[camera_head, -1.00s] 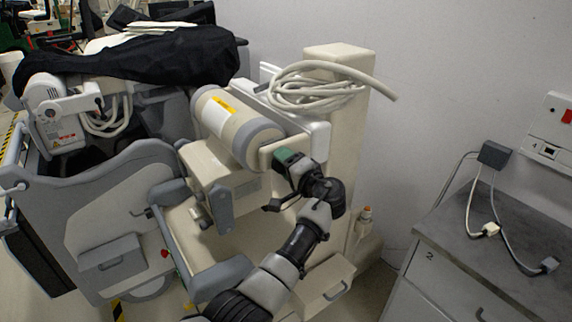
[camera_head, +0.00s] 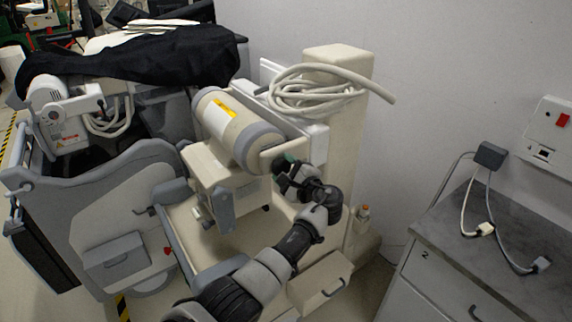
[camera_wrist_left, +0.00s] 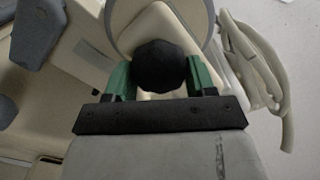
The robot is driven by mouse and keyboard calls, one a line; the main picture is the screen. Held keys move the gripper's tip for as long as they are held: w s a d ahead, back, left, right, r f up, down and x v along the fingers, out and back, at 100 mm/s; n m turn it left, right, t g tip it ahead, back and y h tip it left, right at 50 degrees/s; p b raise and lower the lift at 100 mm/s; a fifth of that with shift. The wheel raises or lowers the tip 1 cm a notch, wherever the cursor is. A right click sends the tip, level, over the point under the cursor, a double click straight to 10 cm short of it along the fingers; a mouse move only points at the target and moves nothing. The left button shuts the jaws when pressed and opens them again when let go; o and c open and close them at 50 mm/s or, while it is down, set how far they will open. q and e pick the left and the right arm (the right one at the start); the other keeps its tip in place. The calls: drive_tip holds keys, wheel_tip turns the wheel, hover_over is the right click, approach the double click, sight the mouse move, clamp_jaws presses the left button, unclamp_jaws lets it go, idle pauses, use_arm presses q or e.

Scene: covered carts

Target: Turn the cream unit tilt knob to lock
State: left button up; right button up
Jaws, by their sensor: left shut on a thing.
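The cream unit (camera_head: 222,120) has a cylindrical head with a grey band and a yellow label, carried on a cream column (camera_head: 340,120). The tilt knob (camera_wrist_left: 159,66) is round and black and shows in the left wrist view against the cream mount. My left gripper (camera_wrist_left: 160,78) has its green fingers on either side of the knob, shut on it. The knob's lock marking cannot be made out. My right gripper is not in view.
A coiled cream hose (camera_head: 315,92) hangs on top of the column. A grey unit (camera_head: 120,215) under a black cover (camera_head: 140,58) stands at left. A grey-topped cabinet (camera_head: 490,250) with cables stands at right. Floor shows between column and cabinet.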

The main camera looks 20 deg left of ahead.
use_arm(q)
drive_tip(key=shift+m+p, duration=0.4)
drive_tip(key=shift+m, duration=0.5)
drive_tip(key=o, duration=0.9)
drive_tip(key=shift+a, duration=0.1)
drive_tip(key=b+v, duration=0.3)
drive_tip(key=v, duration=0.7)
drive_tip(key=shift+s+d, duration=0.25)
drive_tip(key=shift+d, duration=0.1)
drive_tip(key=shift+f, duration=0.15)
